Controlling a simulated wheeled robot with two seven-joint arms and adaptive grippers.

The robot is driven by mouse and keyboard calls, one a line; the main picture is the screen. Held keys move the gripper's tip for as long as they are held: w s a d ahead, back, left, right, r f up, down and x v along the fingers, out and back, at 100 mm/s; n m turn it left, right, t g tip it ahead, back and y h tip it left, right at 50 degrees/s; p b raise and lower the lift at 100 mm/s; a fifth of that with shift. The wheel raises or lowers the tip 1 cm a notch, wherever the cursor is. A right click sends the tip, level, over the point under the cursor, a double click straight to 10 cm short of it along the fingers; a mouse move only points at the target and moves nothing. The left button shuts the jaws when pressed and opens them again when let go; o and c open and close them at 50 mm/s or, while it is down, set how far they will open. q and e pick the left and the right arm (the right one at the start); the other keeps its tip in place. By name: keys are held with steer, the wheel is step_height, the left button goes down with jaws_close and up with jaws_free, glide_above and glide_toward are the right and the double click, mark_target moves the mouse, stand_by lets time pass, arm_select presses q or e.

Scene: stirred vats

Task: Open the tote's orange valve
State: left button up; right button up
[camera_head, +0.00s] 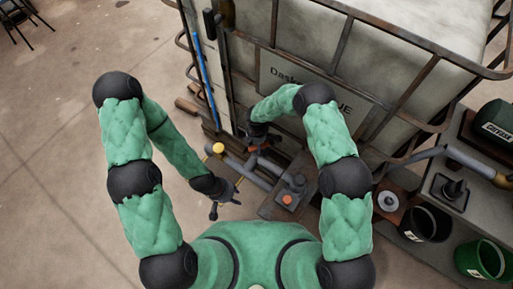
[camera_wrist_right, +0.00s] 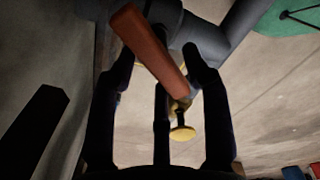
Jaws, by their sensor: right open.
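The orange valve handle (camera_wrist_right: 150,50) is a long flat bar in the right wrist view. It slants between the spread fingers of my right gripper (camera_wrist_right: 160,80); whether they touch it I cannot tell. In the head view a small orange patch of the handle (camera_head: 252,159) shows just below my right gripper (camera_head: 254,143), at the foot of the tote (camera_head: 390,50). The right gripper is open. My left gripper (camera_head: 225,205) is lower and to the left, beside the pipework; its fingers are too small to read.
A yellow knob (camera_head: 218,148) sits on the grey pipe; it also shows in the right wrist view (camera_wrist_right: 183,134). A grey block with an orange button (camera_head: 287,199) stands at the right. Black and green bins (camera_head: 480,258) stand further right. Floor at left is open.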

step_height(320, 180, up, 8)
steer(key=shift+r, duration=0.25)
